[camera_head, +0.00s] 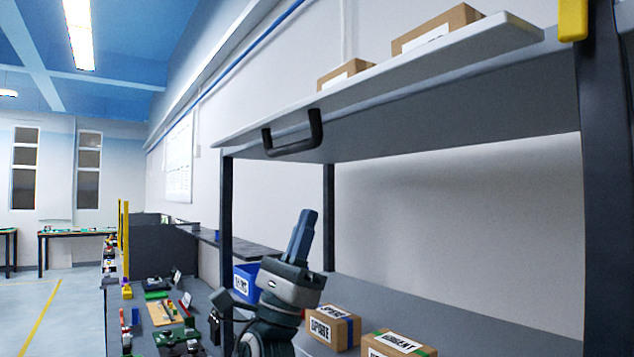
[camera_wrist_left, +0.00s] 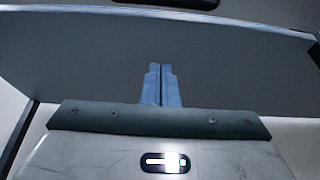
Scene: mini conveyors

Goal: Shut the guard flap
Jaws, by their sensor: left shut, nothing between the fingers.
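The guard flap (camera_head: 400,125) is a wide grey panel, raised in the head view with its underside showing. A black bar handle (camera_head: 293,136) is on its left part, near the pale edge. In the left wrist view the panel (camera_wrist_left: 90,65) fills the upper half, and part of the dark handle (camera_wrist_left: 180,3) shows at the top edge. My left gripper (camera_head: 308,213) is below the handle in the head view, pointing up, its blue fingers together and empty. The fingers (camera_wrist_left: 162,68) also show closed in the left wrist view, in front of the panel. My right gripper is out of view.
Cardboard boxes (camera_head: 332,328) stand on the surface under the flap, and a blue bin (camera_head: 246,282) is behind my gripper. More boxes (camera_head: 436,30) show above the flap. A dark post (camera_head: 608,180) stands at right. Several small parts lie on a bench at lower left.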

